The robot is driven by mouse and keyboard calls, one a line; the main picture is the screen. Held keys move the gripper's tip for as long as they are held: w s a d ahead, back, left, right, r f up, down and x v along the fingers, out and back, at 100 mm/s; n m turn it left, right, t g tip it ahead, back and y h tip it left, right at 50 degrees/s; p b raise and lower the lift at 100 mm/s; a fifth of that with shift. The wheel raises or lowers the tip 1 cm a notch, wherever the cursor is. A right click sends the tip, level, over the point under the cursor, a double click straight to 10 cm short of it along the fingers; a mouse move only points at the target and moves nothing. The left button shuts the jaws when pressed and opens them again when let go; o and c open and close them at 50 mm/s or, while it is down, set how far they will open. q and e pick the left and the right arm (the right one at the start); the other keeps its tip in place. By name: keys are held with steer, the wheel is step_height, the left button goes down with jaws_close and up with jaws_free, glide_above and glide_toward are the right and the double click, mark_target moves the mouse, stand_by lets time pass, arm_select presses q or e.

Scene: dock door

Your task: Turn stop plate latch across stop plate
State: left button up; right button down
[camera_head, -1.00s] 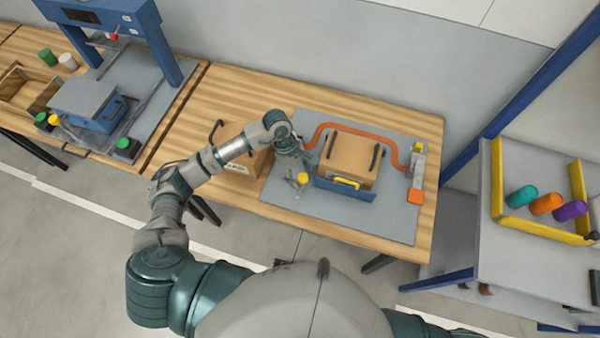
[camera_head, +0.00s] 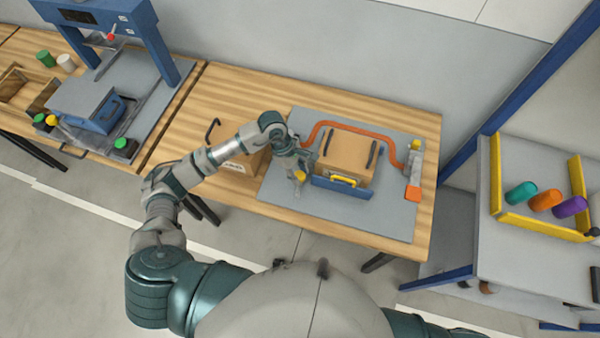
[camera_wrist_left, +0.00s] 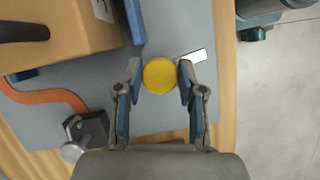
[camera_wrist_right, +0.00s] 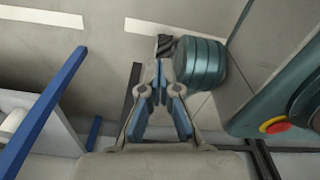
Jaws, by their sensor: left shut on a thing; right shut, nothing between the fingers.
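The blue stop plate (camera_head: 340,190) stands along the front of a brown box, and a yellow handle (camera_head: 344,181) shows above it. A round yellow knob (camera_head: 300,175), which looks like the latch's top, sits just left of the plate. My left gripper (camera_head: 299,177) is shut on this knob from above. In the left wrist view the knob (camera_wrist_left: 159,75) is between the fingertips, beside the plate's end (camera_wrist_left: 134,22). My right gripper (camera_wrist_right: 160,72) is shut and empty, away from the bench.
The brown box (camera_head: 346,152) with black handles stands on a grey mat (camera_head: 290,205). An orange hose (camera_head: 350,127) curves behind it to a grey fitting with an orange block (camera_head: 412,193). Another box (camera_head: 250,165) is under my left forearm. A side table (camera_head: 520,260) stands right.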

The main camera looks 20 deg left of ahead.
arm_select(q)
steer(key=n, duration=0.1)
steer(key=n+t+b, duration=0.1)
steer(key=shift+a+f+n, duration=0.15)
steer(key=shift+a+n, duration=0.05)
steer(key=shift+n, duration=0.2)
steer(key=n+t+b, duration=0.1)
steer(key=n, duration=0.3)
steer(key=shift+t, duration=0.4)
steer(key=n+t, duration=0.1)
steer(key=n, duration=0.3)
steer(key=shift+s+d+y+b, duration=0.1)
steer(key=shift+y+b, duration=0.2)
steer(key=shift+y, duration=0.1)
steer(key=n+t+y, duration=0.1)
steer(key=n, duration=0.3)
steer(key=shift+s+b, duration=0.1)
steer(key=shift+b, duration=0.25)
steer(key=shift+n+y, duration=0.3)
steer(key=shift+n, duration=0.3)
arm_select(e)
steer(key=w+a+r, duration=0.1)
steer(key=w+r, duration=0.2)
steer(key=w, duration=0.6)
steer(key=shift+a, duration=0.2)
arm_select(q)
steer(key=shift+s+d+f, duration=0.1)
arm_select(e)
steer(key=shift+w+r+t, duration=0.15)
steer(key=shift+t, duration=0.15)
